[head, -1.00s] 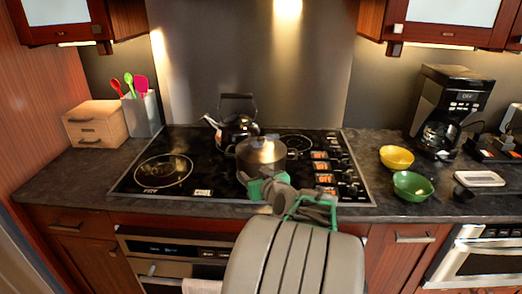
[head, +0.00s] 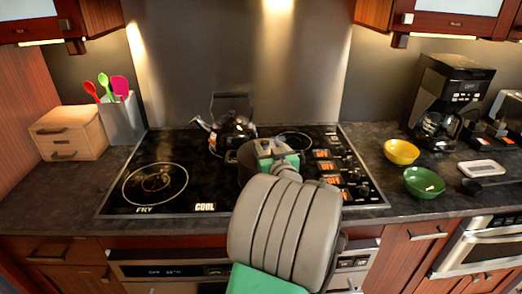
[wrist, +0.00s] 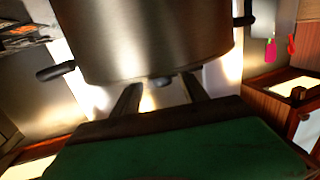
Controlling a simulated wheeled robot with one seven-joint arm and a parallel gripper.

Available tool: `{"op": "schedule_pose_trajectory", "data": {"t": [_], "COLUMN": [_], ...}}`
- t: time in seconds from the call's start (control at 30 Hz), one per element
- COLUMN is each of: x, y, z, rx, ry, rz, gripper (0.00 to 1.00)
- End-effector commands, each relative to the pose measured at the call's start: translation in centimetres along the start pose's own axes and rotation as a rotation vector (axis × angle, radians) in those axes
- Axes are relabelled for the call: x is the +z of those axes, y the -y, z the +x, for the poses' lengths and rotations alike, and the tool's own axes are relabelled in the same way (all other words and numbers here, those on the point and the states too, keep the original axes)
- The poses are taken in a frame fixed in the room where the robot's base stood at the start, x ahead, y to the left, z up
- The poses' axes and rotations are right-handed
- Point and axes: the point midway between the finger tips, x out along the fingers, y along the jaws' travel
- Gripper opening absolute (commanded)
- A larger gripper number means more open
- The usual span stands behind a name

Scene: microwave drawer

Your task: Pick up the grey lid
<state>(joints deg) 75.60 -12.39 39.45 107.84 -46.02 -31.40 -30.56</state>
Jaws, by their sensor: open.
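The grey metal pot (head: 246,160) stands on the cooktop beside the kettle, mostly covered by my arm in the head view. The wrist view is upside down and shows the pot's steel side (wrist: 145,35) with dark handles at both sides. The grey lid sits on the pot; its small knob (wrist: 160,82) shows at the pot's top edge. My gripper (wrist: 160,88) is open and empty, with its two fingers on either side of the knob. I cannot tell whether they touch it. In the head view my gripper (head: 263,147) is over the pot, hiding the lid.
A dark kettle (head: 232,132) stands close behind and left of the pot. The cooktop's left burner (head: 155,184) is clear. A yellow bowl (head: 401,152), a green bowl (head: 424,182) and a coffee maker (head: 447,100) are on the right counter. A wooden box (head: 70,133) is at left.

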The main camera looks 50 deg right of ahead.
Motion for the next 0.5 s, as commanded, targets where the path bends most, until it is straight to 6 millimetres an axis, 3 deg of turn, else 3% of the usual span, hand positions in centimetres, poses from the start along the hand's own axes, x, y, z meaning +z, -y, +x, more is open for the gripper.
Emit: {"op": "schedule_pose_trajectory", "data": {"t": [0.27,0.5], "x": [-0.3,-0.1], "y": [0.4,0.5], "z": [4.6,5.0], "rx": [-0.001,-0.001], "ry": [0.001,0.0], "rz": [0.0,0.0], "gripper": [0.52,0.52]}}
